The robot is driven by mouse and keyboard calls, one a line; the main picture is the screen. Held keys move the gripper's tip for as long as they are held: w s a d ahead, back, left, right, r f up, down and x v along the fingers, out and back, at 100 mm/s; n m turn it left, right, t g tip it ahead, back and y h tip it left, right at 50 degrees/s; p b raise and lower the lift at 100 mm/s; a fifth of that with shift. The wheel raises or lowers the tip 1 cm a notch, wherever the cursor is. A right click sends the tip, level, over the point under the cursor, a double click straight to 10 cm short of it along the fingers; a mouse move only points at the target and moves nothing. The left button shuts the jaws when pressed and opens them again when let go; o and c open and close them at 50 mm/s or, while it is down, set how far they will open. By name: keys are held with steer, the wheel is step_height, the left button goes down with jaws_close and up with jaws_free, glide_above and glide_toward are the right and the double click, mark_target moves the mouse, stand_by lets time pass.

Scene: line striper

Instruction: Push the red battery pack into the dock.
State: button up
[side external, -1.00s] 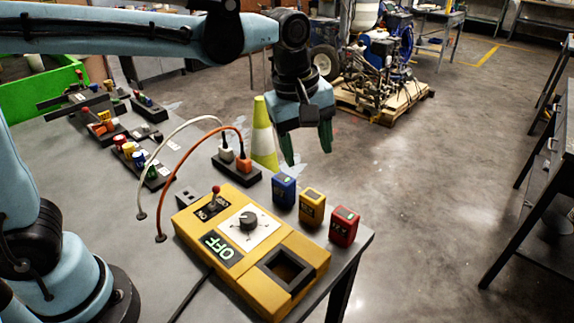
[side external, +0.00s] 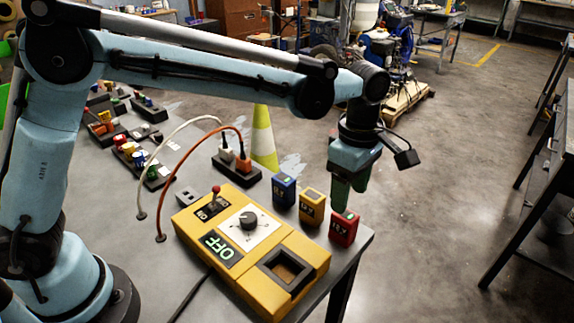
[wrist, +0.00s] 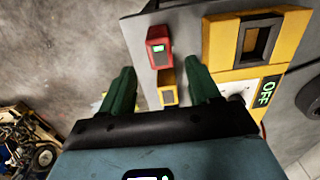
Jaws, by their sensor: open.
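The red battery pack (side external: 343,228) stands upright at the table's right corner, at the end of a row with a yellow pack (side external: 312,207) and a blue pack (side external: 284,190). The dock (side external: 287,270) is a dark-rimmed, empty square opening in the yellow box (side external: 243,283). My gripper (side external: 347,205) is just above the red pack in the side view. In the wrist view my gripper (wrist: 160,80) has its green fingers apart with nothing held. There the red pack (wrist: 159,47) lies beyond the fingertips, and the yellow pack (wrist: 168,92) shows between the fingers. The dock (wrist: 258,40) is to the right.
The yellow box carries a red-tipped lever (side external: 215,194), a dial (side external: 248,220) and an OFF label. Plugs with white and orange cables stand in a dark strip (side external: 238,172) behind. The table edge is close beside the red pack, with open floor beyond.

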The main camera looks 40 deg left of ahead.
mark_target(346, 214)
steer(key=shift+f, duration=3)
steer(key=shift+c, duration=0.4)
steer(key=c, duration=0.9)
steer(key=shift+r, duration=0.75)
steer(key=shift+r, duration=1.75)
